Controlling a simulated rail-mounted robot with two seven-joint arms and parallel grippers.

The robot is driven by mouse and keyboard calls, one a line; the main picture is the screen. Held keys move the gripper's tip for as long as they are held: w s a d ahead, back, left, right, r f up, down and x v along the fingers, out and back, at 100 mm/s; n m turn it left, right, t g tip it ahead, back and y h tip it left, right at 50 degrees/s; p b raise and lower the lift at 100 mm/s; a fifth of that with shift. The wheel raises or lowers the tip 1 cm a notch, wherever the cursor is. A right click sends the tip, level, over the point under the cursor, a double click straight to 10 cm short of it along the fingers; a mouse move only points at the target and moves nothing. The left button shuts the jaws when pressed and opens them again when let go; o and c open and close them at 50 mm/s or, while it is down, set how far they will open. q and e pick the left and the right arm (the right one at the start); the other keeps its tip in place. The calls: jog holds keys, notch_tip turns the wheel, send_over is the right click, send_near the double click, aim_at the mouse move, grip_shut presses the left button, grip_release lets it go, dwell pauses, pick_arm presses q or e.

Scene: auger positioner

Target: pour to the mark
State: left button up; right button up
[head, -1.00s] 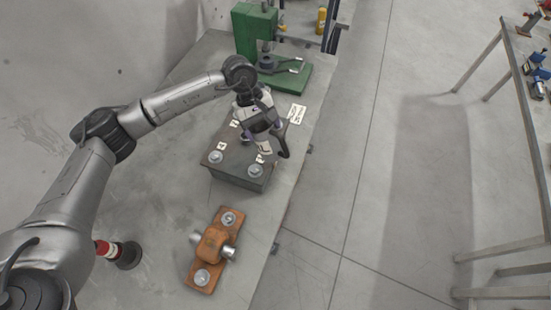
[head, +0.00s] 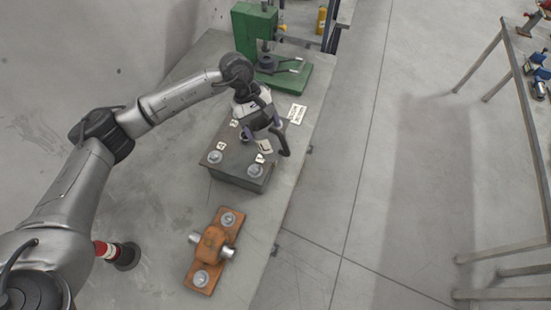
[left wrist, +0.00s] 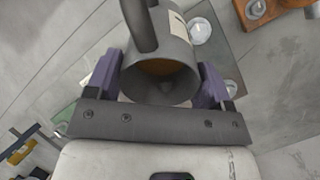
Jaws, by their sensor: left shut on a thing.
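My left gripper (head: 261,135) is above the dark grey block (head: 238,180) on the bench and is shut on a grey jug (left wrist: 172,52). In the left wrist view the purple fingers grip the jug from both sides. Its round mouth faces the camera, with something brown inside, and its handle points to the top of the picture. In the head view the jug's dark curved handle (head: 284,142) shows at the right of the gripper, but most of the jug is hidden. I cannot make out a mark. My right gripper is not in view.
The block carries bolts and small numbered labels. An orange bracket (head: 213,240) with bolts lies nearer on the bench. A green press (head: 250,35) stands behind, with a white card (head: 297,113) nearby. A red-and-white cylinder (head: 104,248) is beside my arm.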

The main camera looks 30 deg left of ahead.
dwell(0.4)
pick_arm(q)
jog(key=shift+b, duration=0.35)
jog(key=shift+a+r+h, duration=0.1)
jog(key=shift+r+h, duration=0.1)
jog(key=shift+h, duration=0.1)
jog(key=shift+b, duration=0.3)
jog(key=shift+r, duration=0.15)
jog(key=shift+h, duration=0.3)
dwell(0.4)
